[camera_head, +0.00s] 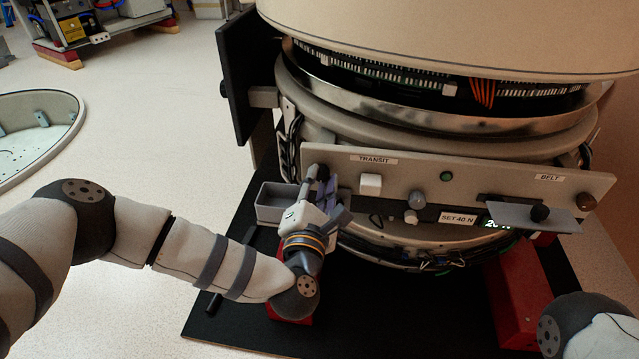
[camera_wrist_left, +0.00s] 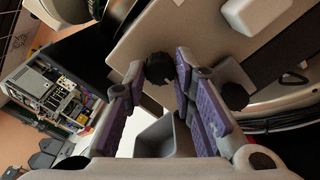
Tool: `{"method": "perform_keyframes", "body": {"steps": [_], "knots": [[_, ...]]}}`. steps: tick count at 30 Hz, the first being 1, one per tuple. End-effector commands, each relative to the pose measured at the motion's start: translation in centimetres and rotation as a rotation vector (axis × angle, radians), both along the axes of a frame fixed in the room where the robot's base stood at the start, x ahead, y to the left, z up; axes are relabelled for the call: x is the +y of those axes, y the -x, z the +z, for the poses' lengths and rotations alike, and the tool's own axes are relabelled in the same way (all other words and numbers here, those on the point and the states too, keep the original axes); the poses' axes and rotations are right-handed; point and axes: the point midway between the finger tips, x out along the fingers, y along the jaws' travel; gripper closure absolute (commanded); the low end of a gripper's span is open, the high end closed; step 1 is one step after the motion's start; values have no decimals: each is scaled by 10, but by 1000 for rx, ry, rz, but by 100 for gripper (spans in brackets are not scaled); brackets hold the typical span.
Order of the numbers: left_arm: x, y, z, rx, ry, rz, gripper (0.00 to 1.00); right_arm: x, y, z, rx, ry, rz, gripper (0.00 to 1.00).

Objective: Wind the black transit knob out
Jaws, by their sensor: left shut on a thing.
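The black transit knob (camera_wrist_left: 158,68) sits on the pale front panel (camera_head: 400,172), below and left of the TRANSIT label (camera_head: 374,160). In the left wrist view it lies between the tips of the purple-padded fingers. My left gripper (camera_head: 324,186) is at the panel's left end, shut on this knob. In the head view the fingers mostly hide the knob. How far it stands out from the panel cannot be told. My right gripper is out of view.
A grey open bin (camera_head: 268,214) is just left of my left gripper. The panel carries a white block (camera_head: 370,184), a grey knob (camera_head: 416,200), a green lamp (camera_head: 446,177) and a grey bracket (camera_head: 512,214) with a black knob. A black plate (camera_head: 247,75) stands at left.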

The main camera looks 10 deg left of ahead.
Motion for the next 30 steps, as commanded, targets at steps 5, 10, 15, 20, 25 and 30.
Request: {"method": "perform_keyframes", "body": {"steps": [5, 10, 15, 20, 25, 30], "knots": [[0, 0, 0, 0, 23, 0, 100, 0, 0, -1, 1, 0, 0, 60], [0, 0, 0, 0, 29, 0, 100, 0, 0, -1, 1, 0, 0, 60], [0, 0, 0, 0, 29, 0, 100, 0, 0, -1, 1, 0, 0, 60], [0, 0, 0, 0, 29, 0, 56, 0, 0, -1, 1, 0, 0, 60], [0, 0, 0, 0, 27, 0, 56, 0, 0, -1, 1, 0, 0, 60], [0, 4, 0, 1, 27, -1, 56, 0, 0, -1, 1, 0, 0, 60]]}}
